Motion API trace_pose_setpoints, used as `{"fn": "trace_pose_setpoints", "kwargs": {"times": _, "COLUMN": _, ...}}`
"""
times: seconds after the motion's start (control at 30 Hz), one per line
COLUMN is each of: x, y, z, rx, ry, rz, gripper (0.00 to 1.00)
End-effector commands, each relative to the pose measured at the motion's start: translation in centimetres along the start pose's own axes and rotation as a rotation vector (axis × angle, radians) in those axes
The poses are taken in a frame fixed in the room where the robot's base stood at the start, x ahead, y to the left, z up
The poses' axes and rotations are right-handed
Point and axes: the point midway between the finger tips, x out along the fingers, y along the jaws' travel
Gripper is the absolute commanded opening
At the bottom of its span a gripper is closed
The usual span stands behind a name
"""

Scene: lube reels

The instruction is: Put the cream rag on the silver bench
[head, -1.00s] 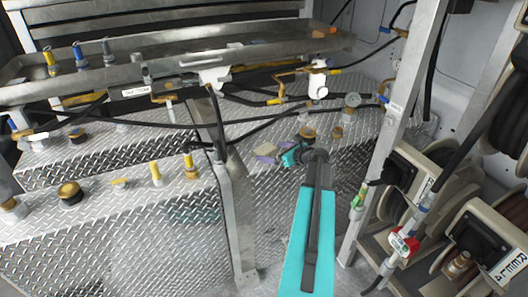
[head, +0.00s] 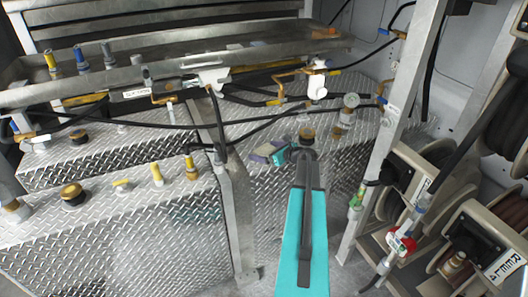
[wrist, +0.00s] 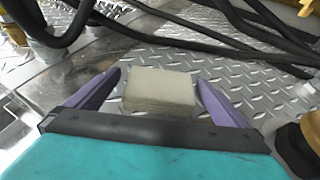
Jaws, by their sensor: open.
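The cream rag (wrist: 160,92) is a folded, flat block on a diamond-plate metal surface. In the wrist view it lies between the two purple fingers of my gripper (wrist: 158,82), which are open with a gap on each side of it. In the head view the rag (head: 267,149) is small and partly hidden by my gripper (head: 266,154). A long silver bench (head: 120,83) with a raised rim runs across the back, above the diamond-plate surface.
Black hoses and brass fittings (head: 281,88) cross between the rag and the bench. A brass cap (head: 307,133) stands close to the right of my gripper. A metal post (head: 392,130) and hose reels stand at the right.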

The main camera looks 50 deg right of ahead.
Motion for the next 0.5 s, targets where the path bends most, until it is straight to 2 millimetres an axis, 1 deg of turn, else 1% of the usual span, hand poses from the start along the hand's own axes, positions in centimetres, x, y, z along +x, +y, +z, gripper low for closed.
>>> {"fn": "trace_pose_setpoints", "kwargs": {"times": 0.03, "x": 0.37, "y": -0.02, "z": 0.07, "rx": 0.0, "ry": 0.0, "rz": 0.001, "gripper": 1.0}}
{"fn": "trace_pose_setpoints", "kwargs": {"times": 0.13, "x": 0.67, "y": 0.05, "z": -0.01, "rx": 0.0, "ry": 0.0, "rz": 0.001, "gripper": 1.0}}
{"fn": "trace_pose_setpoints", "kwargs": {"times": 0.5, "x": 0.69, "y": 0.11, "z": -0.04, "rx": -0.001, "ry": 0.0, "rz": 0.001, "gripper": 1.0}}
